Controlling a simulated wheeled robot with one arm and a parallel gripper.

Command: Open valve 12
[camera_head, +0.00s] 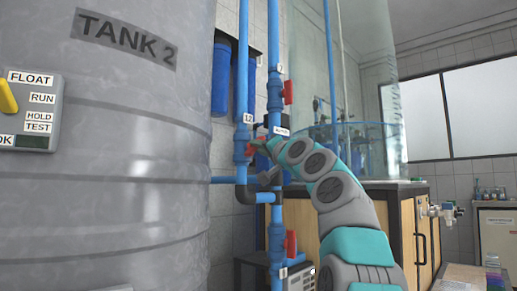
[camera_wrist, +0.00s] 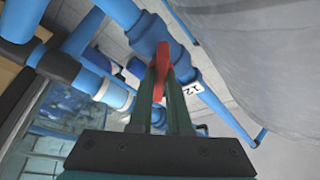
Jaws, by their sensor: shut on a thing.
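Valve 12 is a blue valve body (camera_wrist: 150,32) on a blue pipe with a red lever handle (camera_wrist: 162,62). A white label reading 12 (camera_wrist: 193,89) is on the pipe beside it; the label also shows in the head view (camera_head: 248,118). My gripper (camera_wrist: 162,88) is shut on the red handle, with one finger on each side of it. In the head view my gripper (camera_head: 258,145) reaches the valve from the right, and the arm hides part of the area. The handle is mostly hidden there.
A large grey tank marked TANK 2 (camera_head: 120,160) stands close on the left. Another red-handled valve (camera_head: 288,92) is above on the neighbouring pipe, and one more (camera_head: 291,243) is below. Blue filter housings (camera_head: 221,78) are behind. A wooden cabinet (camera_head: 400,220) stands at right.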

